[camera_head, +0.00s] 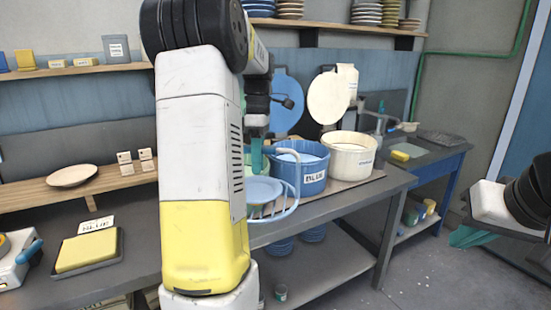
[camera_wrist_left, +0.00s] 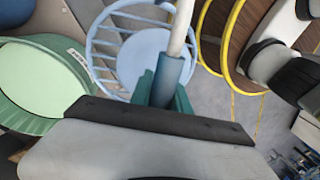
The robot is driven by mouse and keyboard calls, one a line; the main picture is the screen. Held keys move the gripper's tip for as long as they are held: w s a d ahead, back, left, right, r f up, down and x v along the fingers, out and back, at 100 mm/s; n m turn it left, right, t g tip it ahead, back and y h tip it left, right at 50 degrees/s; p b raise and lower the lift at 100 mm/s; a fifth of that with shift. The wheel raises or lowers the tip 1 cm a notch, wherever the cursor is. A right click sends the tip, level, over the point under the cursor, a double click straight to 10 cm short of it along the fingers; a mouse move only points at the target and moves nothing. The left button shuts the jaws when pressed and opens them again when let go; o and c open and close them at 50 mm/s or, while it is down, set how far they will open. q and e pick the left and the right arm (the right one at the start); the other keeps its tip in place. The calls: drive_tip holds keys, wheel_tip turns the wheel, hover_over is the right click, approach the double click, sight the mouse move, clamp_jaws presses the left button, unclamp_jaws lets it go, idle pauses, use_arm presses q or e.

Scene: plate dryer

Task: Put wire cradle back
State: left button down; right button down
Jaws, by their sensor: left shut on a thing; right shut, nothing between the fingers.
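The light blue wire cradle (camera_head: 286,212) hangs from my left gripper (camera_head: 257,150), in front of the blue tub. Teal fingers are shut on its upright handle, also seen in the left wrist view at the left gripper (camera_wrist_left: 166,88). The cradle (camera_wrist_left: 104,48) shows there as a barred basket with a round blue disc inside; I cannot tell whether this is a plate or its base. My left arm hides part of it in the head view. My right gripper (camera_head: 474,236) is shut and empty at the far right, away from the counter.
A blue tub (camera_head: 312,172) and a cream tub (camera_head: 348,160) stand on the counter (camera_head: 385,190). A green tub (camera_wrist_left: 42,85) is left of the cradle in the left wrist view. A blue lid (camera_head: 288,105) and cream lid (camera_head: 327,98) stand upright behind. Floor at right is clear.

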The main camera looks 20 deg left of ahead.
sight(286, 201)
use_arm(q)
drive_tip(key=d+f+m, duration=0.2)
drive_tip(key=f+m, duration=0.1)
drive_tip(key=f, duration=0.1)
drive_tip(key=d+f+m+y, duration=0.1)
drive_tip(key=d+f+m, duration=0.2)
drive_tip(key=f+m, duration=0.1)
drive_tip(key=d+f+m+y, duration=0.1)
drive_tip(key=d+f+m, duration=0.1)
drive_tip(key=f, duration=0.3)
drive_tip(key=shift+w+d+f+m, duration=0.1)
drive_tip(key=shift+w+d+m, duration=0.2)
drive_tip(key=shift+m, duration=0.5)
drive_tip(key=d+f+m+t, duration=0.1)
drive_tip(key=d+f+m, duration=0.2)
drive_tip(key=f+m, duration=0.2)
drive_tip(key=w+d+f+m+t, duration=0.1)
drive_tip(key=d+f+m, duration=0.3)
drive_tip(key=f, duration=0.4)
drive_tip(key=shift+m+y, duration=0.4)
drive_tip(key=shift+m, duration=0.3)
